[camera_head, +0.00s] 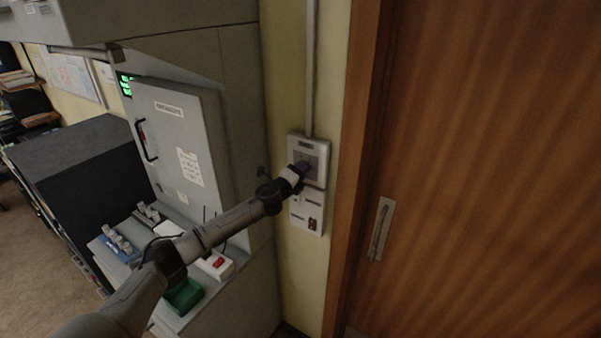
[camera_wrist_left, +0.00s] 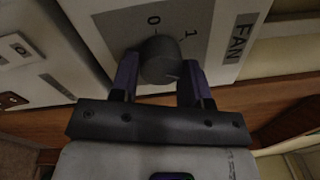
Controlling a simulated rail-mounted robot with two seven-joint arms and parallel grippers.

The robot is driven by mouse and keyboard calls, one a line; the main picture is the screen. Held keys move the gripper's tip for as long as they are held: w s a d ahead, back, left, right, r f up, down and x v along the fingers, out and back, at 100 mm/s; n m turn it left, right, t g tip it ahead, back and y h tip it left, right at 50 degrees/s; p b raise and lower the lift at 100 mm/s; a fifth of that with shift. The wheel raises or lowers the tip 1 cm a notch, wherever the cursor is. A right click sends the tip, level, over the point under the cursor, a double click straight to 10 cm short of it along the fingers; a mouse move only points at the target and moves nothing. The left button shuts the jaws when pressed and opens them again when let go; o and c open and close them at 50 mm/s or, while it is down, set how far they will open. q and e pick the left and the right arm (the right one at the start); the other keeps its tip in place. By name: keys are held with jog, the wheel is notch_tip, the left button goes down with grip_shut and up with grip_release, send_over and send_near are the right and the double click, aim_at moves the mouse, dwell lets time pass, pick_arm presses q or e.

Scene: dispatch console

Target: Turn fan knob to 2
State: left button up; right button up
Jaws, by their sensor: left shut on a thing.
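The fan knob (camera_wrist_left: 160,58) is a dark round knob on a pale panel marked "FAN" in the left wrist view. The digits 0 and 1 show beside it; no 2 can be made out, and the knob's pointer is unclear. My left gripper (camera_wrist_left: 160,76) has one finger on each side of the knob and is shut on it. In the head view my left gripper (camera_head: 301,168) reaches the upper wall panel (camera_head: 294,146) and hides the knob. My right gripper is in neither view.
A lower switch panel (camera_head: 314,222) sits right below the fan panel. A wooden door (camera_head: 480,150) with a metal handle (camera_head: 380,228) is to the right. A grey console cabinet (camera_head: 185,135) stands to the left, with a green box (camera_head: 184,296) on its desk under my arm.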

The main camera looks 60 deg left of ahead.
pick_arm(q)
jog(key=o, duration=0.9)
jog(key=shift+s, duration=0.1)
jog(key=b+v, duration=0.2)
jog(key=v, duration=1.1)
jog(key=shift+s+d, duration=0.25)
